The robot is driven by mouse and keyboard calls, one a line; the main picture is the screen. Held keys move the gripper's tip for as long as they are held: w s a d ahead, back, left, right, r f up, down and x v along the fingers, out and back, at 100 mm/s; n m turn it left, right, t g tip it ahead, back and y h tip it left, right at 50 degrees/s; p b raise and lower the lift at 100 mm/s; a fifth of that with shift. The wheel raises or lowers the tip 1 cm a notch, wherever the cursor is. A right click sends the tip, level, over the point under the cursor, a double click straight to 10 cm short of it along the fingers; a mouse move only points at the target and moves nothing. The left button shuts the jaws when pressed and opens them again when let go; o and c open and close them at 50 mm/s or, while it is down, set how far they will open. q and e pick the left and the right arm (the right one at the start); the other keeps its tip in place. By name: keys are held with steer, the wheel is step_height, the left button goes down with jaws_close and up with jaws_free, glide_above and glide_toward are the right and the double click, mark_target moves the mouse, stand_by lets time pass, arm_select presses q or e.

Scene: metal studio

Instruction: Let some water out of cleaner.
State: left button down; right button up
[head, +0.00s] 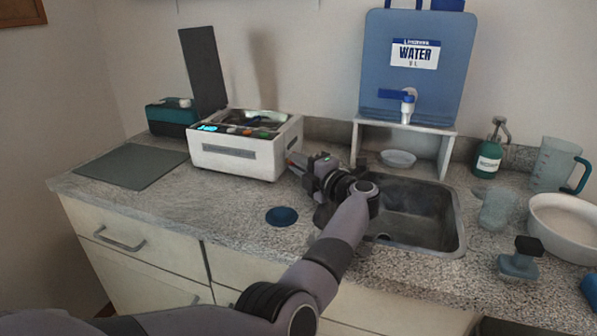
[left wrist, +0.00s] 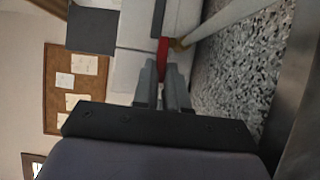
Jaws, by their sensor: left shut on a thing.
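The cleaner (head: 236,158) is a white box with its dark lid (head: 204,68) standing open and a lit display on its front. My left gripper (head: 297,166) is at the cleaner's right side, low near the counter. In the left wrist view, my left gripper (left wrist: 163,72) is shut on a red valve handle (left wrist: 163,52). A brass fitting (left wrist: 178,44) sits beside the handle, and a pale hose (left wrist: 228,16) runs from it. The head view does not show the handle clearly. No flowing water can be seen. My right gripper is out of view.
A metal sink (head: 430,215) lies right of the cleaner. A blue water tank (head: 385,75) stands on a white stand behind it. A dark blue disc (head: 282,216) lies on the counter. A green bottle (head: 487,160), jug (head: 553,165) and white bowl (head: 565,220) stand at right.

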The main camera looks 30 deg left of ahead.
arm_select(q)
steer(key=shift+a+r, duration=0.1)
steer(key=c, duration=1.2)
jaws_free()
steer(key=shift+o, duration=0.2)
